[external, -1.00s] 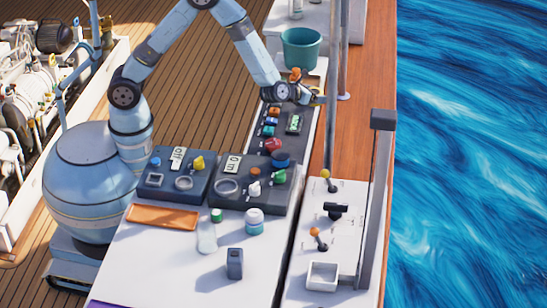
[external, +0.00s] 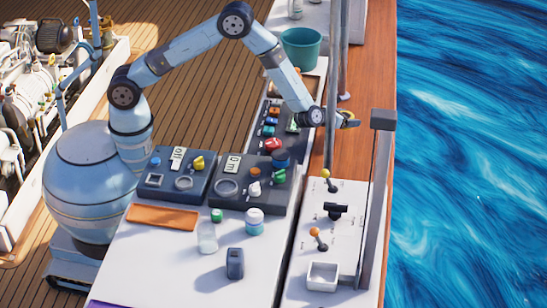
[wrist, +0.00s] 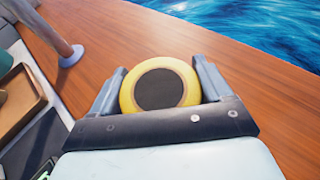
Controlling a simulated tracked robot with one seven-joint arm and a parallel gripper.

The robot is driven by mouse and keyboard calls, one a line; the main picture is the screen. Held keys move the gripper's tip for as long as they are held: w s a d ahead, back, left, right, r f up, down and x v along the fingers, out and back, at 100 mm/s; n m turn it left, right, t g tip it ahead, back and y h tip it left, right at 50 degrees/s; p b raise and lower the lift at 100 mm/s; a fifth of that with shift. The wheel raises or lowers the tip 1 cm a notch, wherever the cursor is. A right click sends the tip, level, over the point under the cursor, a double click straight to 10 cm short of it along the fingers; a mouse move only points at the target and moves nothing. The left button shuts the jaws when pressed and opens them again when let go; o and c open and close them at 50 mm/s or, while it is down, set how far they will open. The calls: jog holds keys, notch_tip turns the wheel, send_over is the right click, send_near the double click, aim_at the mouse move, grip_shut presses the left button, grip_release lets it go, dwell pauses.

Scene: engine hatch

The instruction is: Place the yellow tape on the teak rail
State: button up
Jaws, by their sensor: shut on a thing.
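The yellow tape (wrist: 128,94) is a round yellow ring with a dark centre. My gripper (wrist: 160,88) is shut on it, with one finger on each side. The teak rail (wrist: 250,82) is the long reddish-brown wooden strip along the water; it fills much of the wrist view under and around the tape. In the external view my gripper (external: 350,122) reaches out over the teak rail (external: 370,60). The tape is too small there to make out clearly. I cannot tell whether the tape touches the wood.
A grey post (wrist: 70,52) stands on the rail at upper left in the wrist view. A dark upright frame (external: 376,190) stands to the right of the white lever panel (external: 312,270). A green bucket (external: 301,50) stands behind. The rail's outer edge borders open water.

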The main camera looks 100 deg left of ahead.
aim_at(351, 135)
jog(key=shift+w+a+f, duration=0.1)
jog(key=shift+w+f, duration=0.4)
jog(key=shift+f, duration=0.2)
jog(key=shift+w+a+f, duration=0.1)
jog(key=shift+w+f, duration=0.4)
jog(key=shift+f, duration=0.15)
notch_tip(351, 135, down, 3)
jog(key=shift+r, duration=0.15)
jog(key=o, duration=1)
jog(key=shift+o, duration=0.2)
